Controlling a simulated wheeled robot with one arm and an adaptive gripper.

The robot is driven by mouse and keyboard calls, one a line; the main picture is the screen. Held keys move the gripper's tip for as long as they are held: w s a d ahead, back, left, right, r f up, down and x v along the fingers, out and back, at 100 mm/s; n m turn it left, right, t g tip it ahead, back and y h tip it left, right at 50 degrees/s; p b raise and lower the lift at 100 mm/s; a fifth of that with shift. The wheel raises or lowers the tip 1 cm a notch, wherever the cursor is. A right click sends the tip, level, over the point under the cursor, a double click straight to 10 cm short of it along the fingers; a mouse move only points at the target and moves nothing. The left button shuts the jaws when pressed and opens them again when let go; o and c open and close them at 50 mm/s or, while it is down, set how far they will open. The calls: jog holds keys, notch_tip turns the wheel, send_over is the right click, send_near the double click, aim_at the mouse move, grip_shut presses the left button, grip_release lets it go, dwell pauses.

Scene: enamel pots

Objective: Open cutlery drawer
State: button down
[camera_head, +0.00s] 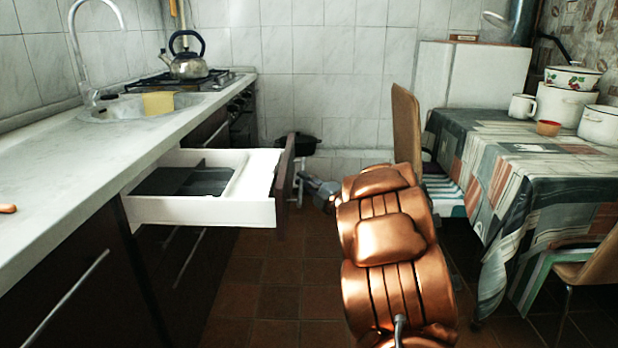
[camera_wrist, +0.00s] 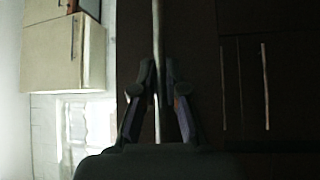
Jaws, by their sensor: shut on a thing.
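The cutlery drawer (camera_head: 205,210) stands pulled out from under the counter on the left in the head view. Its white walls and dark grey inner tray (camera_head: 185,181) show, and its dark front (camera_head: 285,178) faces right. In the wrist view my gripper (camera_wrist: 160,72) is shut on the drawer's long metal handle (camera_wrist: 156,25), which runs between its two fingers. The dark drawer front lies behind the handle there. In the head view my copper arm covers part of the area right of the drawer, and the grip itself is hard to make out.
A cloth-covered table (camera_head: 520,150) with enamel pots and a chair (camera_head: 405,125) stand right. Tiled floor (camera_head: 265,300) is open between.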

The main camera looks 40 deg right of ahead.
jog(key=shift+s+d+f, duration=0.1)
jog(key=shift+s+d, duration=0.1)
jog(key=c, duration=1.2)
grip_release()
jog(key=shift+s, duration=0.1)
jog(key=s+d+f, duration=0.1)
jog(key=s, duration=1)
jog(key=shift+s+d+f, duration=0.2)
jog(key=shift+s+d, duration=0.1)
